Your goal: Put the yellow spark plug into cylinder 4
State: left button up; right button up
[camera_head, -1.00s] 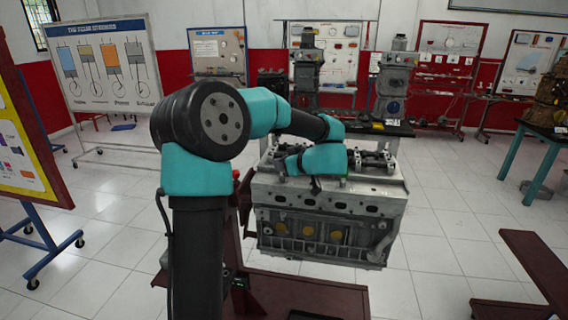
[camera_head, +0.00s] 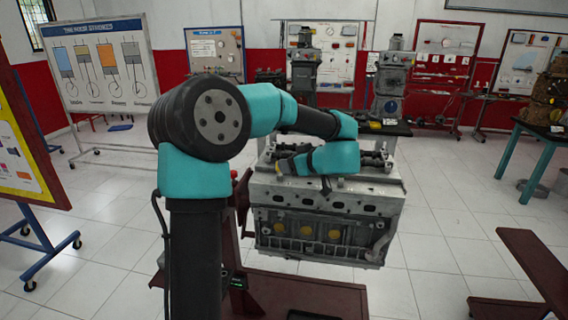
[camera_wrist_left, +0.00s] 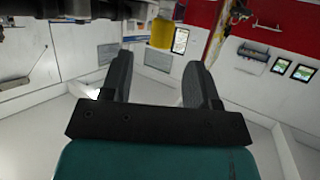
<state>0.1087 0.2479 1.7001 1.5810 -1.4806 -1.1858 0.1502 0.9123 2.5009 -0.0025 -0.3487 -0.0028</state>
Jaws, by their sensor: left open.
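The engine block (camera_head: 325,205) stands on a stand in front of me, its top partly hidden by my left arm. My left gripper (camera_head: 283,166) is over the left part of the engine top, pointing left. In the left wrist view its two fingers (camera_wrist_left: 158,70) are spread, with nothing between them. I cannot tell which opening is cylinder 4.
A dark table (camera_head: 385,128) with engine parts stands behind the engine. A dark red bench (camera_head: 545,265) is at right and a yellow-red board (camera_head: 20,150) at left.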

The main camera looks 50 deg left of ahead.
pick_arm(q)
jog(key=v, duration=1.3)
jog(key=shift+f, duration=0.15)
jog(key=d+f+m+t+h, duration=0.4)
jog(key=f+m, duration=0.3)
jog(key=f, duration=0.9)
jog(key=d+f+m+t+h, duration=0.1)
jog(key=f+m+t+h, duration=0.45)
jog(key=f, duration=1.05)
jog(key=s+d+f+m+g+h, duration=0.1)
jog(key=s+d+f+g+h, duration=0.1)
jog(key=s+d+f, duration=0.2)
jog(key=s+d+f+m+g+h, duration=0.1)
jog(key=s+d+f+g+h, duration=0.2)
jog(key=s+f, duration=0.3)
jog(key=s+d+f+m+g+h, duration=0.2)
jog(key=s+d+f, duration=0.3)
jog(key=f, duration=0.7)
jog(key=shift+d+g+h, duration=0.2)
jog(key=shift+g+h, duration=0.25)
jog(key=shift+g, duration=0.2)
jog(key=shift+c, duration=0.3)
